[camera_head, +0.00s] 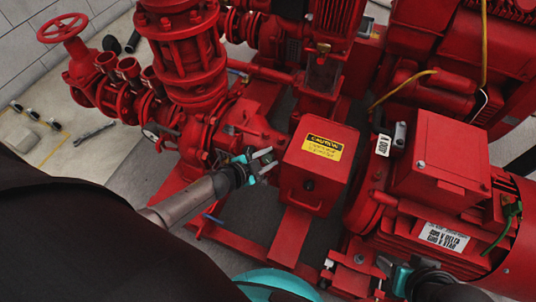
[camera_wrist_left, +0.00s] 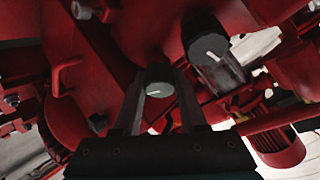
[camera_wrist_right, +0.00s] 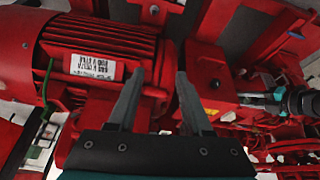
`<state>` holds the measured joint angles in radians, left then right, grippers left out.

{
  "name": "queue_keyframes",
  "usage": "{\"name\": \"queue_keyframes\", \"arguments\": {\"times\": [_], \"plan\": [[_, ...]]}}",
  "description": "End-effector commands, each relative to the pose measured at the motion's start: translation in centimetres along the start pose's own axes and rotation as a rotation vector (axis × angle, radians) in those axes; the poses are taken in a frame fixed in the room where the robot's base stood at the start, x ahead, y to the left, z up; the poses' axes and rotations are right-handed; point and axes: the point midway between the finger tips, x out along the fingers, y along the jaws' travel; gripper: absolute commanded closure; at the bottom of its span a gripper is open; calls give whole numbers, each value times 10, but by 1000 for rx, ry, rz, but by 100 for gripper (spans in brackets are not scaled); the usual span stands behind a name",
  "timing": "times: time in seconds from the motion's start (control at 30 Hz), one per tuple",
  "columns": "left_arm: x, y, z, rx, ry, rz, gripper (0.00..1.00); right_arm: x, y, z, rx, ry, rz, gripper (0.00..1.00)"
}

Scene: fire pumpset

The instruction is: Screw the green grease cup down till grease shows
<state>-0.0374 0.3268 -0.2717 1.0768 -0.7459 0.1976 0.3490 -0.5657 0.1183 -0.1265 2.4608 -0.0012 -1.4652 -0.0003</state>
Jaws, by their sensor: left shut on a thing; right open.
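The green grease cup (camera_wrist_left: 158,86), a dull grey-green cap with a white line on its face, sits between the fingertips of my left gripper (camera_wrist_left: 157,78) in the left wrist view. The gripper is shut on it. In the head view my left gripper (camera_head: 264,163) is beside the yellow-labelled red guard, and I cannot make out the cup there. No grease is visible on it. My right gripper (camera_wrist_right: 160,80) is open and empty above the red motor; in the head view it (camera_head: 386,268) is at the lower right.
A second, darker cap with a white line (camera_wrist_left: 208,47) is close to the right of the cup in the left wrist view. The red guard with a caution label (camera_head: 318,165) stands right of my left gripper. A red motor (camera_head: 515,240) fills the right. Pipes and valves crowd the left.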

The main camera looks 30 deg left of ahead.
Motion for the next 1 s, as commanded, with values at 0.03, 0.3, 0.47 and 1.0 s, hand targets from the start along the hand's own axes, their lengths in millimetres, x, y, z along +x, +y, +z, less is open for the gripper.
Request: {"name": "queue_keyframes", "arguments": {"times": [0.03,0.3,0.47,1.0], "plan": [[0,-2,-1,18,0,6,100,4,-1,1,0,-7,-2,50],[0,-1,0,75,0,30,100,14,-1,4,-1,-20,-3,50],[0,-1,0,84,0,34,100,16,-1,4,-1,-20,-4,50],[0,0,0,83,0,34,46,16,-1,4,-1,-18,-3,50]]}}
